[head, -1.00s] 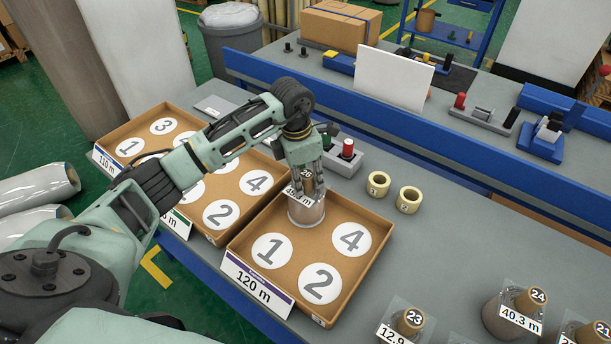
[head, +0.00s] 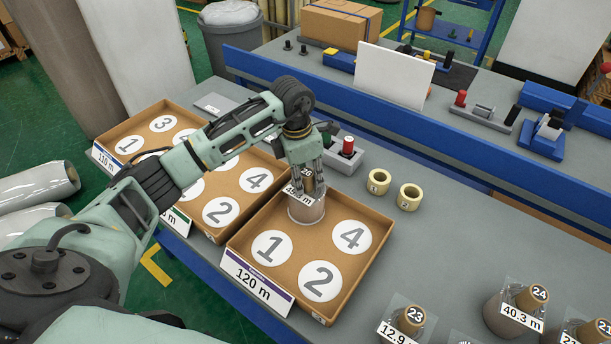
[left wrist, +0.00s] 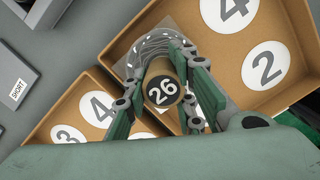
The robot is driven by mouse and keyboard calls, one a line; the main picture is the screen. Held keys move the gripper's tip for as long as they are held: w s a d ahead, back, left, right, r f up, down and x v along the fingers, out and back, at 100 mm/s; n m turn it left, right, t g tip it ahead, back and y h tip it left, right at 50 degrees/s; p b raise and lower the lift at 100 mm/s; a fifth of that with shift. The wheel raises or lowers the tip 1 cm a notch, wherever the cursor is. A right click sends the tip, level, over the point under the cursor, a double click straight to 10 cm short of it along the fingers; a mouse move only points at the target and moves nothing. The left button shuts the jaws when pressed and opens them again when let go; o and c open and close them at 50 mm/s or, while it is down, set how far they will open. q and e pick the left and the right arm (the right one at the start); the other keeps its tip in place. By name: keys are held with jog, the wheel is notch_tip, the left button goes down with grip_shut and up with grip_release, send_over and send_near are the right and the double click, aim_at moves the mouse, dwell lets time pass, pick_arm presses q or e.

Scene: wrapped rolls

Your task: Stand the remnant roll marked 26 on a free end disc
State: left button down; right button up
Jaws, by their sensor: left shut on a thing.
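The remnant roll marked 26 (head: 307,208) is a short, wrapped roll with a brown core and a white length label. It is upright over the far left corner of the 120 m tray (head: 376,254). My left gripper (head: 307,184) is shut on its core from above. In the left wrist view the core's dark top marked 26 (left wrist: 163,90) is between the two fingers (left wrist: 160,96). The roll hides the spot beneath it, and I cannot tell whether its base touches. Discs 1 (head: 272,247), 2 (head: 320,281) and 4 (head: 351,236) in this tray are bare. My right gripper is out of view.
Trays with more numbered discs (head: 222,211) lie to the left. Rolls 23 (head: 411,319), 24 (head: 523,304) and 21 stand at the front right. A holder with red and green pieces (head: 343,158) is behind my gripper.

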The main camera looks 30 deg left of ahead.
pick_arm(q)
jog(key=shift+f, duration=0.15)
jog(key=c, duration=1.4)
grip_release()
jog(key=shift+o, duration=0.2)
jog(key=r, duration=0.8)
jog(key=s+a+r, duration=0.1)
jog(key=r, duration=0.3)
